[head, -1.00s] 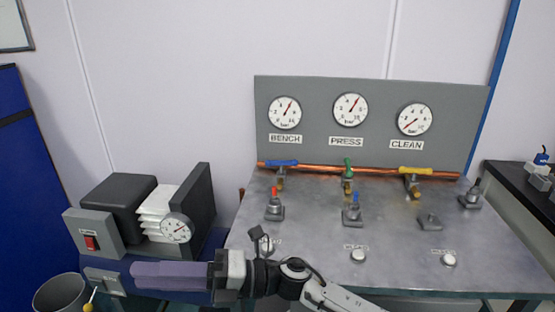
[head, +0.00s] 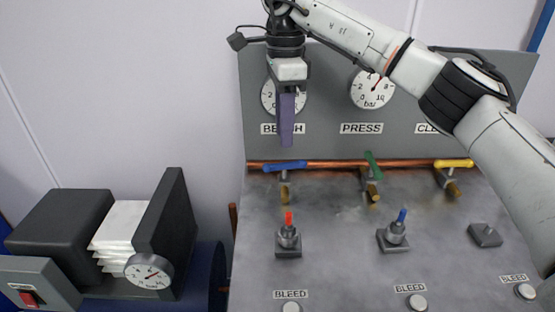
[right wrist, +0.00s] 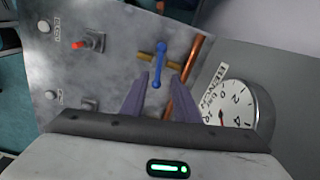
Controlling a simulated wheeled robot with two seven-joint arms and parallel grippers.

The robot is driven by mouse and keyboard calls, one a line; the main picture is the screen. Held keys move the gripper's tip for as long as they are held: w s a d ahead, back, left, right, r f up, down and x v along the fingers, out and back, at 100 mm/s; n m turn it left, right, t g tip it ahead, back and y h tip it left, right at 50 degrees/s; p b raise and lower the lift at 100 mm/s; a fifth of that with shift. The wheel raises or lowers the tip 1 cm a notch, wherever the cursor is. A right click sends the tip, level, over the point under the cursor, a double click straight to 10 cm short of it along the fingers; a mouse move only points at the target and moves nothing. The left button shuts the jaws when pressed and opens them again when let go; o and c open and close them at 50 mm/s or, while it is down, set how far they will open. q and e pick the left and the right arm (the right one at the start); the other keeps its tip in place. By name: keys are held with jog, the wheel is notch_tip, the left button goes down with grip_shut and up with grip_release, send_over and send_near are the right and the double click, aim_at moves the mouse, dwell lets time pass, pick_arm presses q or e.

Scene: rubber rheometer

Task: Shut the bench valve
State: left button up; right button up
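The bench valve's blue handle (head: 285,166) lies left to right along the copper pipe, under the partly covered BENCH label. In the right wrist view the blue handle (right wrist: 160,63) lies across its brass stub, just ahead of the fingers. My right gripper (head: 287,145) points down in front of the panel, with its tips a little above the handle in the head view. In the right wrist view my right gripper (right wrist: 161,75) has its two purple fingers apart with nothing held between them. My left gripper is out of view.
A green handle (head: 372,165) and a yellow handle (head: 454,163) stand to the right on the same copper pipe (head: 325,164). A red-tipped switch (head: 288,238) and a blue-tipped one (head: 396,232) stand nearer. The BENCH gauge (head: 268,95) is partly hidden by my gripper.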

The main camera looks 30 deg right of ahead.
aim_at(283, 163)
notch_tip(283, 163, down, 9)
jog(key=shift+s+a+f, duration=0.1)
jog(key=shift+f, duration=0.1)
jog(key=shift+c, duration=0.3)
